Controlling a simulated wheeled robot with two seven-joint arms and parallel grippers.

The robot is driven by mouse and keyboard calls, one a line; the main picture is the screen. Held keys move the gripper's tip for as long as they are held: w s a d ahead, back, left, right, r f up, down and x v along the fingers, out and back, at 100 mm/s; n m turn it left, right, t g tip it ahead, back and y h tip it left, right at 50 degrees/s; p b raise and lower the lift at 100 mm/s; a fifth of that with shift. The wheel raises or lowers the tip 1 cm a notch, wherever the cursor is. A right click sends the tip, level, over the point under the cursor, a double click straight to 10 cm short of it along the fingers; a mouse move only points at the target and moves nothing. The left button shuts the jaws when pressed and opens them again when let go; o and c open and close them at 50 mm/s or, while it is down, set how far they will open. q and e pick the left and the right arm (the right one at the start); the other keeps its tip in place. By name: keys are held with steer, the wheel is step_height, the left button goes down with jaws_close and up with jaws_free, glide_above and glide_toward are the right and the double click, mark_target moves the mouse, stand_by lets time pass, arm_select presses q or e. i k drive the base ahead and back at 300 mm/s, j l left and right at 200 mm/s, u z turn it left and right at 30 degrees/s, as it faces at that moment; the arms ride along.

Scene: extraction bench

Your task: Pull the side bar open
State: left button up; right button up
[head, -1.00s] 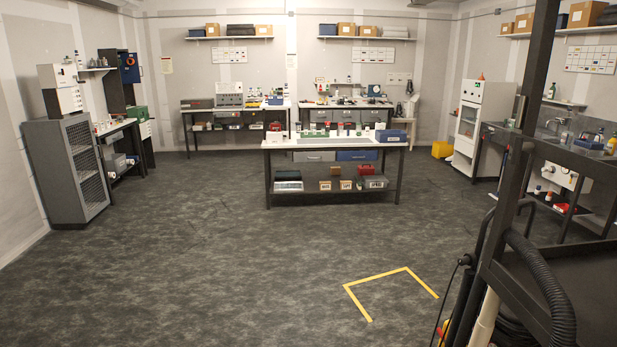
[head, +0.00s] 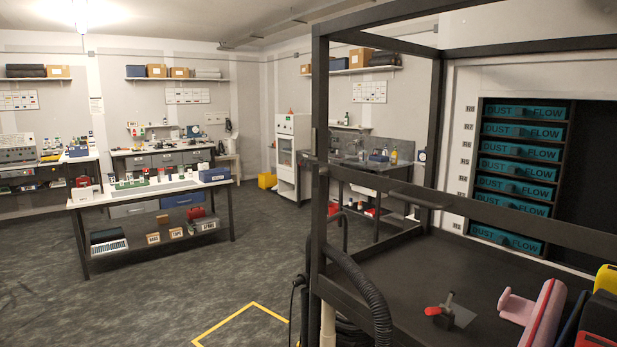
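A black frame (head: 319,200) stands around the dark bench at the right. A horizontal dark bar (head: 520,219) crosses its open side, running from the near left post toward the right edge. I take this for the side bar; it spans the opening. A small dark grip-like piece (head: 413,195) shows along it, too dark to make out well. Neither of my grippers is in view.
On the dark bench top (head: 400,262) are a red-handled clamp (head: 441,308) and a pink holder-like thing (head: 541,312). Blue-green slats marked DUST FLOW (head: 522,131) are behind. A black hose (head: 365,285) hangs by the near post. Open floor lies left, with yellow tape (head: 222,322).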

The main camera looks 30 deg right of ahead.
mark_target(600, 244)
steer(key=z, duration=1.9)
